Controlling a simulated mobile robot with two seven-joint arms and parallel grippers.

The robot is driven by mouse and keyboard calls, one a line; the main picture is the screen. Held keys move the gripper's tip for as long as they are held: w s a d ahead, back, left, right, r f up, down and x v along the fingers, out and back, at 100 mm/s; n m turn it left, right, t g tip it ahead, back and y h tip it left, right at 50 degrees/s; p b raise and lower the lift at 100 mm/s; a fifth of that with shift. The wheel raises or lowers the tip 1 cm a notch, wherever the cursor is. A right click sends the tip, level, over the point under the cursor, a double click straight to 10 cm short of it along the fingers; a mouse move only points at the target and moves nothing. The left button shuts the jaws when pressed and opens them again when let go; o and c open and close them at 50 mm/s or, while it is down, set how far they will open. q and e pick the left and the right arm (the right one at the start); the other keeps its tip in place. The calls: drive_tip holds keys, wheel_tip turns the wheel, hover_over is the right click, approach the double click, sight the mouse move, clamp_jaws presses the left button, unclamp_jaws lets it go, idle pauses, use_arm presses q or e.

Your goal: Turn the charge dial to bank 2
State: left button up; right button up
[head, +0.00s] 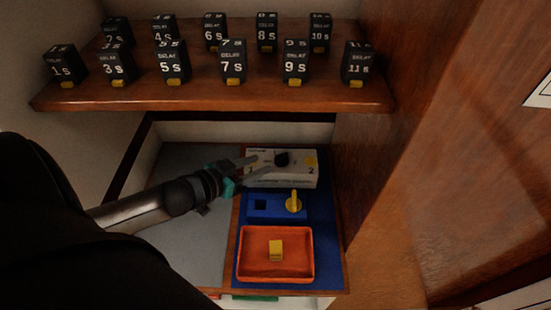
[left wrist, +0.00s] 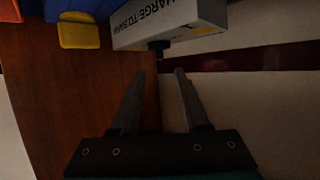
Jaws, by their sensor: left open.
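The white charge box (head: 290,182) stands at the back of the blue mat, with a "1" on its left and a "2" on its right. Its black dial (head: 282,159) sits near the middle of the top; which mark it points to is too small to tell. My left gripper (head: 264,162) reaches in from the left, its fingers open beside the dial. In the left wrist view the box (left wrist: 180,20) shows its lettering upside down, and the dark dial (left wrist: 158,46) lies just beyond the gap between the open fingertips. My right gripper is not in view.
A blue block (head: 275,210) with a square hole and a yellow peg (head: 293,203) stands in front of the box. An orange tray (head: 242,262) holds a yellow cube (head: 275,250). A shelf (head: 200,98) of black delay blocks hangs above.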

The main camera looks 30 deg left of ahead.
sight(279, 157)
use_arm(q)
drive_tip(key=shift+b+x, duration=0.5)
drive_tip(key=shift+x, duration=3.2)
clamp_jaws()
